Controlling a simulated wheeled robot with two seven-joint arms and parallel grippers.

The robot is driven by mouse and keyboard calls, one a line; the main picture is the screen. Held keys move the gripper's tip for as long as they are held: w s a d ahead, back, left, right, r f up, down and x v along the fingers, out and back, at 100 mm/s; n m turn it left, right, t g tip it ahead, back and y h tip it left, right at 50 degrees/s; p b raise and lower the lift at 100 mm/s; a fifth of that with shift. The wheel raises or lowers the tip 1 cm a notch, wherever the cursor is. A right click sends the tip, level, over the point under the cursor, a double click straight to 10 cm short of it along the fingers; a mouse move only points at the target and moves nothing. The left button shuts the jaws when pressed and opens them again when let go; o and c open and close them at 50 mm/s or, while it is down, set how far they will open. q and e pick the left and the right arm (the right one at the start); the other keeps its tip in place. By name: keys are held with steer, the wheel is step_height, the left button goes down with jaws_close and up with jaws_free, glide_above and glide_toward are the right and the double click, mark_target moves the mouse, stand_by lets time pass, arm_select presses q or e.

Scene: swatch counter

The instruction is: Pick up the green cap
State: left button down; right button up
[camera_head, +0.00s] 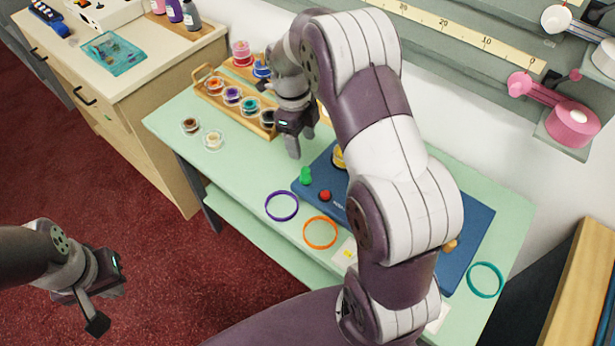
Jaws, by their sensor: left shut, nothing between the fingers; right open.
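A small bright green piece (306,176), which looks like the green cap, is at the left edge of the blue board (470,235), beside a red round piece (325,196). My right gripper (292,148) is open, just above and left of the green piece in the picture and apart from it. A jar with dark green contents (249,104) sits in the wooden rack, left of that gripper. My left gripper (100,305) is shut and empty, over the red floor, far from the counter top. My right arm hides part of the blue board.
The wooden rack (212,101) holds several colour jars. Two loose jars (213,140) stand in front of it. Purple (282,206), orange (320,232) and teal (486,280) rings lie around the board. The pale green counter (235,172) is clear left of the purple ring.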

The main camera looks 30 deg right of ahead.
mark_target(305, 170)
steer(key=f, duration=0.3)
steer(key=f+p, duration=0.1)
steer(key=f, duration=0.3)
steer(key=s+f+p, duration=0.1)
steer(key=f, duration=0.2)
steer(key=shift+s+d+f, duration=0.1)
steer(key=shift+d+f, duration=0.1)
steer(key=shift+f, duration=0.45)
arm_select(q)
steer(key=shift+w+a+r, duration=0.15)
steer(key=shift+w+r, duration=0.05)
steer(key=shift+r, duration=0.2)
arm_select(e)
steer(key=shift+r, duration=0.1)
steer(key=c, duration=1)
